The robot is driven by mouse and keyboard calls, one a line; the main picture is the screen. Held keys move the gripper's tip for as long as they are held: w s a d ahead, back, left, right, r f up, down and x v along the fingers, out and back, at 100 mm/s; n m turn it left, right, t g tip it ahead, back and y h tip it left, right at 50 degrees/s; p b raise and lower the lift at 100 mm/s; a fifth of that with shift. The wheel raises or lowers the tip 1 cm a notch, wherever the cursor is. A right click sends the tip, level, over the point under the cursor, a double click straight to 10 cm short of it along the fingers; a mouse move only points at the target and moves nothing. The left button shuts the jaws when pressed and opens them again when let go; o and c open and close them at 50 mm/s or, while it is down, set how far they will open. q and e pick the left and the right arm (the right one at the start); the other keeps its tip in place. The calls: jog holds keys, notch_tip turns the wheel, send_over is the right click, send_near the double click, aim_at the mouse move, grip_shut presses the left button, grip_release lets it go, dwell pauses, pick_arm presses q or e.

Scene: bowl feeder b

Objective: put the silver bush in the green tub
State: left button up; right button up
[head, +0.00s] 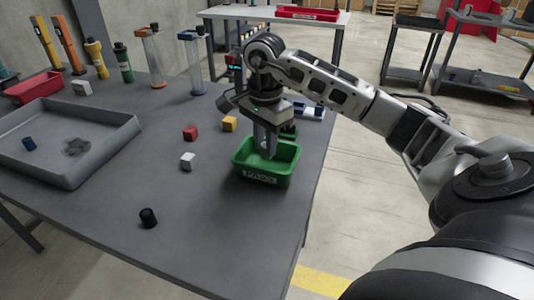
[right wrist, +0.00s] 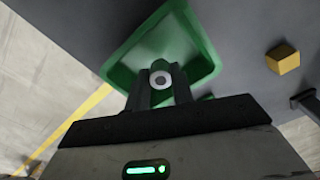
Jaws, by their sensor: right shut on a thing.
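The green tub (head: 265,180), with a white label on its front, stands near the right edge of the table; it also fills the upper middle of the right wrist view (right wrist: 202,38). My right gripper (head: 267,150) points down over the tub, its fingertips around rim height. In the right wrist view it (right wrist: 160,88) is shut on the silver bush (right wrist: 160,79), a small ring with a dark hole, seen against the tub's inside. In the head view the fingers mostly hide the bush. My left gripper is not in view.
A yellow cube (head: 229,124), a red cube (head: 190,133) and a white cube (head: 188,160) lie left of the tub. A black cylinder (head: 148,218) stands at the front. A grey tray (head: 105,155) is at the left. The table front is mostly clear.

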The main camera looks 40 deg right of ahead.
notch_tip(320, 180, down, 3)
jog(key=shift+d+f, duration=0.15)
jog(key=shift+f, duration=0.05)
jog(key=shift+f, duration=0.15)
jog(key=o, duration=1)
